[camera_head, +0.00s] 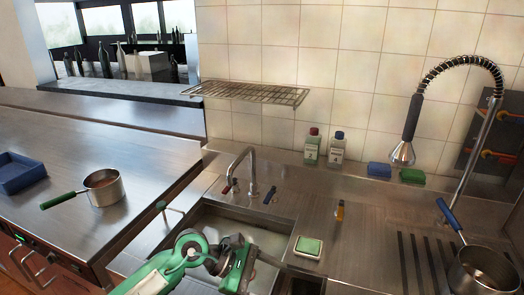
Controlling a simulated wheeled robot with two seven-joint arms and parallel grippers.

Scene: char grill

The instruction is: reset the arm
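One of my arms, green and white, comes in from the lower left. Its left gripper (238,268) is over the sink basin (222,222), in front of the tap. Its fingers are small and seen at a steep angle, so I cannot tell whether they are open or shut. I see nothing clearly held in it. My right gripper is not in view.
A tap (250,170) rises behind the basin, with a sponge (308,246) to the basin's right. A green-handled pan (104,188) and a blue tray (20,174) stand on the left counter. A blue-handled pan (482,270) is at right. A wire rack (250,93) hangs above.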

